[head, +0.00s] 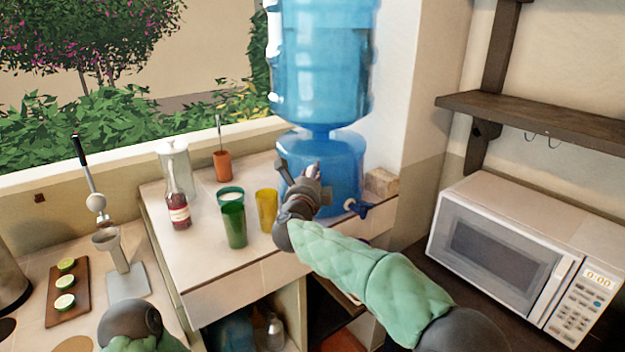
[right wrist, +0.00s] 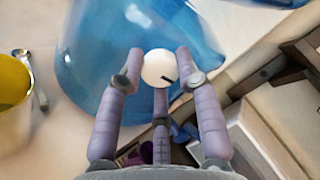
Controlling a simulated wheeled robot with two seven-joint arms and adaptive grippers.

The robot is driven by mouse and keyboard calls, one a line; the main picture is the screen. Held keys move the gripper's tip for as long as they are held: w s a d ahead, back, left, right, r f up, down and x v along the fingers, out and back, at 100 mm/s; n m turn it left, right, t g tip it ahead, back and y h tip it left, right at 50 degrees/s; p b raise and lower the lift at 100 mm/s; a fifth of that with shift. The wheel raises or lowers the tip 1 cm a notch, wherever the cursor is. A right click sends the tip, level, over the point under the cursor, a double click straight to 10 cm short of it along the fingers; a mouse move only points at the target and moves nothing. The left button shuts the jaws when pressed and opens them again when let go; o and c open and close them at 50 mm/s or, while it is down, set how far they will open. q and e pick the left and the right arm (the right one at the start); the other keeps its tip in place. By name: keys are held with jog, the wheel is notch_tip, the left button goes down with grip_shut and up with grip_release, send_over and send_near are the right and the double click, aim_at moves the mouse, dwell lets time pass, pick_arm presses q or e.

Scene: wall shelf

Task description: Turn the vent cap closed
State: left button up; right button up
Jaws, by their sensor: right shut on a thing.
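The vent cap (right wrist: 157,68) is a round white disc with a short dark line on its face in the right wrist view. It sits against the blue water dispenser (right wrist: 88,68). My right gripper (right wrist: 159,66) is shut on the cap, with fingers at its left, right and lower sides. In the head view my right gripper (head: 312,188) is in front of the dispenser's lower part (head: 345,155) and hides the cap. Only a grey joint and green sleeve of my left arm show at the bottom left; its gripper is out of view.
A blue tap (head: 356,207) juts out just right of my right gripper. A yellow cup (head: 267,208), a green cup (head: 234,226) and a red-labelled bottle (head: 179,211) stand left of it. A microwave (head: 510,250) and a wooden shelf (head: 540,117) are at the right.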

jog(key=shift+a+f, duration=0.1)
jog(key=shift+a, duration=0.1)
jog(key=o, duration=1.1)
jog(key=shift+a, duration=0.1)
jog(key=shift+o, duration=0.2)
jog(key=shift+s, duration=0.1)
jog(key=s+a, duration=0.1)
jog(key=s, duration=1)
jog(key=shift+s+a, duration=0.35)
jog(key=shift+a, duration=0.05)
jog(key=shift+f, duration=0.1)
